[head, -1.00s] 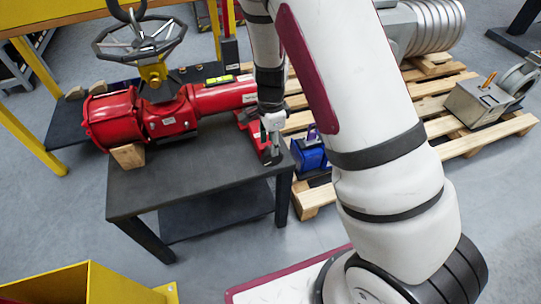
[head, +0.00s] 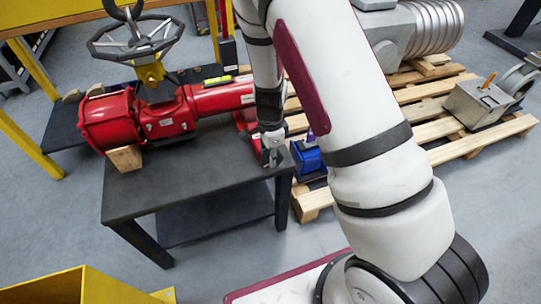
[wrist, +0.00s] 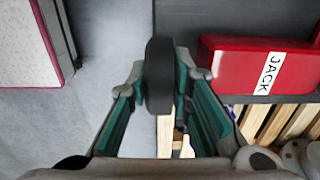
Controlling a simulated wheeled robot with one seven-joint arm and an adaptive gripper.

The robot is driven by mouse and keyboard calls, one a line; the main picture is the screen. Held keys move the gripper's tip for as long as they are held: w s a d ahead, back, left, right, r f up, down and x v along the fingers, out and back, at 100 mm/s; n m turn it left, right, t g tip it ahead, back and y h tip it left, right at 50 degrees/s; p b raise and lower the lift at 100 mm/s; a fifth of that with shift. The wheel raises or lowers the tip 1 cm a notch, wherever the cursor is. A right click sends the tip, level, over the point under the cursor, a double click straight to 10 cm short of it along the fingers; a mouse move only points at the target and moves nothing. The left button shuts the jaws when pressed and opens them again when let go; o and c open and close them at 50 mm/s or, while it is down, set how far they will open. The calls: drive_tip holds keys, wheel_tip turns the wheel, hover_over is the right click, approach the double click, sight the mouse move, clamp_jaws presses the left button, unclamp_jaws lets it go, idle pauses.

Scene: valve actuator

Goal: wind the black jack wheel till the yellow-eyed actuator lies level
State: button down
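The red actuator (head: 165,118) lies across the dark table (head: 190,185) in the head view. A yellow part (head: 150,72) stands on it, and a small yellow-green level (head: 217,80) sits on its tube. Whether it lies level I cannot tell. The red jack (wrist: 250,65), labelled JACK, is right of my gripper in the wrist view. The black jack wheel (wrist: 160,78) shows edge-on between my two teal-padded fingers. My gripper (head: 272,158) points down at the table's right end. The fingers are close on both sides of the wheel; contact is unclear.
A grey handwheel (head: 135,40) stands above the actuator, with a dark hook (head: 124,9) over it. A wooden block (head: 125,158) sits under its left end. A blue object (head: 307,157) and wooden pallet (head: 460,140) lie right of the table.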

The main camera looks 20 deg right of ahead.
drive_tip(key=shift+d+y+b, duration=0.1)
drive_tip(key=shift+y+b, duration=0.2)
drive_tip(key=shift+b, duration=0.2)
drive_tip(key=shift+w+d+f+y+b, duration=0.1)
drive_tip(key=shift+d+y+b, duration=0.1)
drive_tip(key=shift+y+b, duration=0.75)
drive_tip(key=y+b, duration=0.3)
drive_tip(key=shift+d+y, duration=0.25)
drive_tip(key=shift+d, duration=0.05)
drive_tip(key=y+b, duration=0.1)
drive_tip(key=y, duration=0.2)
drive_tip(key=shift+d+f+y+b, duration=0.1)
drive_tip(key=shift+d+y+b, duration=0.05)
drive_tip(key=shift+y+b, duration=0.25)
drive_tip(key=shift+d+f+y, duration=0.1)
drive_tip(key=shift+y, duration=1.5)
drive_tip(key=c, duration=1.4)
unclamp_jaws()
drive_tip(key=shift+c, duration=0.2)
